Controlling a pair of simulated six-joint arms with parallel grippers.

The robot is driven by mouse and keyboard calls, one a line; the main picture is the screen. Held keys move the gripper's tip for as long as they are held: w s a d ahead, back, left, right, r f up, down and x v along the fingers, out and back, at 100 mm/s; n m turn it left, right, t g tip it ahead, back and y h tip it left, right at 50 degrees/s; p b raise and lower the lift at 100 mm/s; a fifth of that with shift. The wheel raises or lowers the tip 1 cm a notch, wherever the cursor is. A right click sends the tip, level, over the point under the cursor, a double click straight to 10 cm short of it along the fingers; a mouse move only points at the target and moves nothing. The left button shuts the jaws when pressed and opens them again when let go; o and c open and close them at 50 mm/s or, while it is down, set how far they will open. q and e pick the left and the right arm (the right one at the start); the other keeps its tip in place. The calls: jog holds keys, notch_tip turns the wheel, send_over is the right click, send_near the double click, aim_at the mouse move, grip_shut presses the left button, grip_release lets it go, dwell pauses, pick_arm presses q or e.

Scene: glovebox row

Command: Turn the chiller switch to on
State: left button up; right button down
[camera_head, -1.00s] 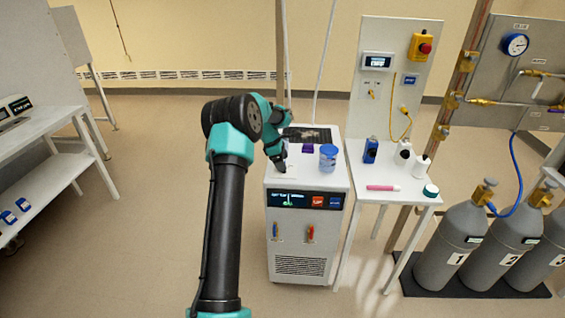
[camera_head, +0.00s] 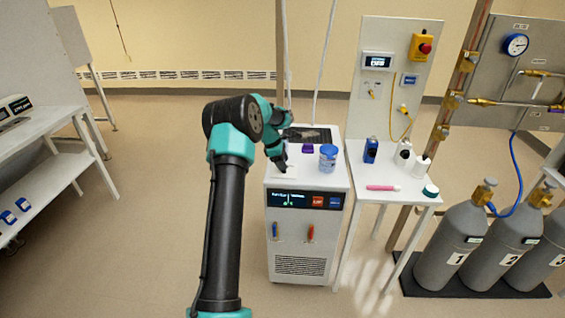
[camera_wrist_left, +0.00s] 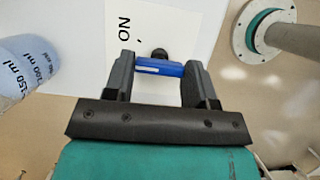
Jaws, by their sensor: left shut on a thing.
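The chiller (camera_head: 283,262) is a white cabinet with a dark display panel (camera_head: 292,200) on its front that shows small lit text. My left gripper (camera_head: 281,167) points down onto the left part of the chiller's top and hides the switch in the head view. In the left wrist view, the switch (camera_wrist_left: 160,67) is a blue bar with a black round part behind it. My left gripper (camera_wrist_left: 160,78) is shut on this bar, one finger at each end. An "ON" label (camera_wrist_left: 125,38) shows beside it on a white plate. My right gripper is not in view.
A white side table (camera_head: 390,202) with bottles stands to the right, then grey gas cylinders (camera_head: 450,245). Floor to the left is open.

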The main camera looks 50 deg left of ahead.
pick_arm(q)
jog(key=shift+m, duration=0.3)
jog(key=shift+w+m+g+h, duration=0.1)
jog(key=shift+m+g+h, duration=0.3)
jog(key=shift+m, duration=1)
jog(key=shift+w+m+g+h, duration=0.15)
jog(key=shift+m+g, duration=0.45)
jog(key=shift+m, duration=0.8)
jog(key=shift+s, duration=0.1)
jog(key=o, duration=0.9)
jog(key=shift+o, duration=0.2)
jog(key=v, duration=1.7)
jog(key=shift+a+r, duration=0.15)
jog(key=shift+a, duration=0.05)
